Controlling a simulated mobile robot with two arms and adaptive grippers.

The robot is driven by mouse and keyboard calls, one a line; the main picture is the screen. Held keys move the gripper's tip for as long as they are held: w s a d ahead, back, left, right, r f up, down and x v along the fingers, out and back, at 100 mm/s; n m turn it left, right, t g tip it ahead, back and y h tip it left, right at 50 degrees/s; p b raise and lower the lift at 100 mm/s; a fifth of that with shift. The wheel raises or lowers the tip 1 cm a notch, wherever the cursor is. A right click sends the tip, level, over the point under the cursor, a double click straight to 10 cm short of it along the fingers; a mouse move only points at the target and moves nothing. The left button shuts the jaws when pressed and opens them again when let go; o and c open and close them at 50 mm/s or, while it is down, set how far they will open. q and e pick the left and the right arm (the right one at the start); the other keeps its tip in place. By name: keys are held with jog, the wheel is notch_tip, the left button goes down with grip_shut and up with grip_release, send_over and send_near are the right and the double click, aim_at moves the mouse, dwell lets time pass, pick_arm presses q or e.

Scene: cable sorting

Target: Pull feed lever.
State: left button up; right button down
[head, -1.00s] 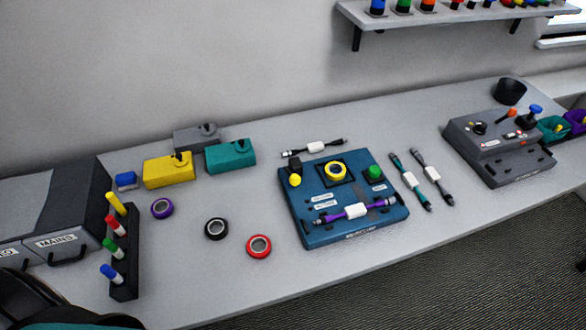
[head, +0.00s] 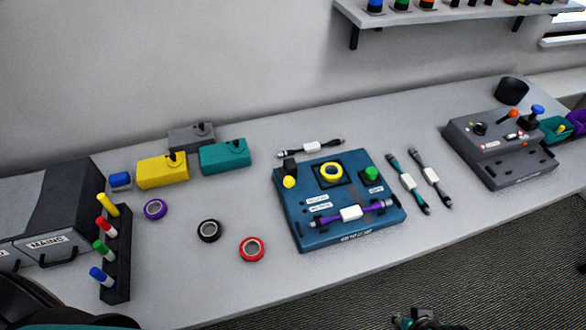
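No label reading "feed" can be made out, so I cannot tell which lever is meant. A grey control box (head: 497,145) on the right of the bench carries a lever with a blue knob (head: 537,109) and a small orange-red lever (head: 513,114). A blue test board (head: 312,222) in the middle has a black upright part with a yellow knob (head: 289,182) at its back left. My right gripper (head: 420,319) shows only partly at the bottom edge, below the bench front, far from both; its fingers are unclear. My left gripper is not in view.
A purple cable (head: 376,207) lies on the board. Teal (head: 408,182) and black (head: 431,178) cables lie between board and grey box. Tape rolls, a pen rack (head: 117,262) and yellow (head: 163,174) and teal (head: 220,158) boxes stand left. The bench front right of the board is clear.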

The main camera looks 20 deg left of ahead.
jog(key=w+a+r+n+t+y, duration=0.2)
jog(key=w+a+r, duration=0.4)
jog(key=a+r, duration=0.7)
jog(key=w+a+r+n+t+y, duration=0.2)
jog(key=w+a+r+t+y, duration=0.2)
jog(key=a+r, duration=0.9)
jog(key=shift+w+r+t+y, duration=0.35)
jog(key=shift+w+r, duration=0.3)
jog(key=shift+w, duration=0.55)
jog(key=shift+a, duration=0.1)
jog(key=p, duration=0.2)
send_over(293, 181)
jog(key=f, duration=0.4)
jog(key=shift+w+a+f, duration=0.1)
jog(key=shift+w+a, duration=0.15)
jog(key=shift+w, duration=0.1)
jog(key=shift+s+d+f, duration=0.1)
jog(key=shift+s+f, duration=0.05)
jog(key=shift+f, duration=0.5)
jog(key=shift+s+d+f, duration=0.1)
jog(key=shift+f, duration=0.5)
jog(key=shift+s+f, duration=0.2)
jog(key=shift+f, duration=0.35)
jog(key=shift+f, duration=0.1)
